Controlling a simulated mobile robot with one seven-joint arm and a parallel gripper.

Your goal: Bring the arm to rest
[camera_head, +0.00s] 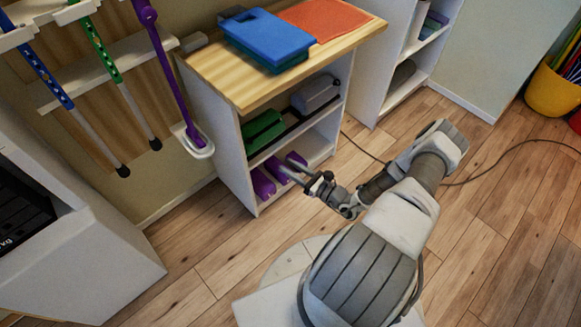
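My arm extends from the bottom middle of the head view, bends at the elbow on the right and points back left. My gripper (300,168) is in front of the lower shelves of a small cabinet. Its two fingers stand apart, with nothing visible between them. Whether the fingers touch the shelf or are clear of it cannot be told from this angle.
A cable (488,165) crosses the open wooden floor at right.

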